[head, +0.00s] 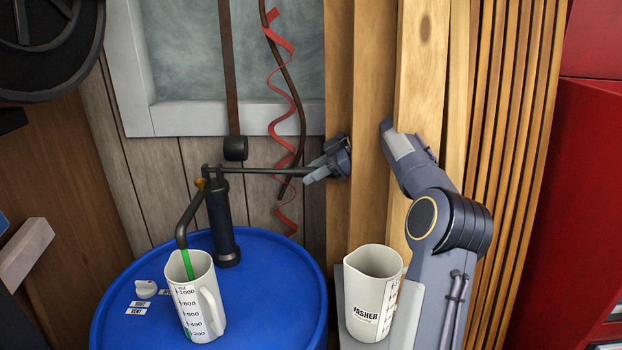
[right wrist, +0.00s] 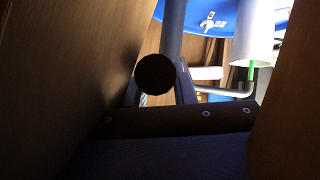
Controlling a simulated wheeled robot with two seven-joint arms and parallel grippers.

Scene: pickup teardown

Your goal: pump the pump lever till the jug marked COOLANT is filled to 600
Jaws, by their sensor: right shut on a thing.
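The pump (head: 222,225) stands upright on a blue drum. Its lever (head: 265,171) sticks out to the right, about level. My right gripper (head: 318,172) is shut on the lever's end; in the right wrist view the lever's dark round end (right wrist: 155,75) shows between the fingers. A white jug (head: 205,300) with a scale to 1000 stands under the spout (head: 187,215). Green liquid (head: 187,265) shows at the spout inside the jug's mouth. A green strip shows low on its left side, near 200; the exact level is unclear. No COOLANT label is visible. My left gripper is not in view.
A second jug marked WASHER (head: 373,290) stands right of the blue drum (head: 275,265), close to my right forearm. Wooden boards (head: 410,60) stand just behind and beside my right gripper.

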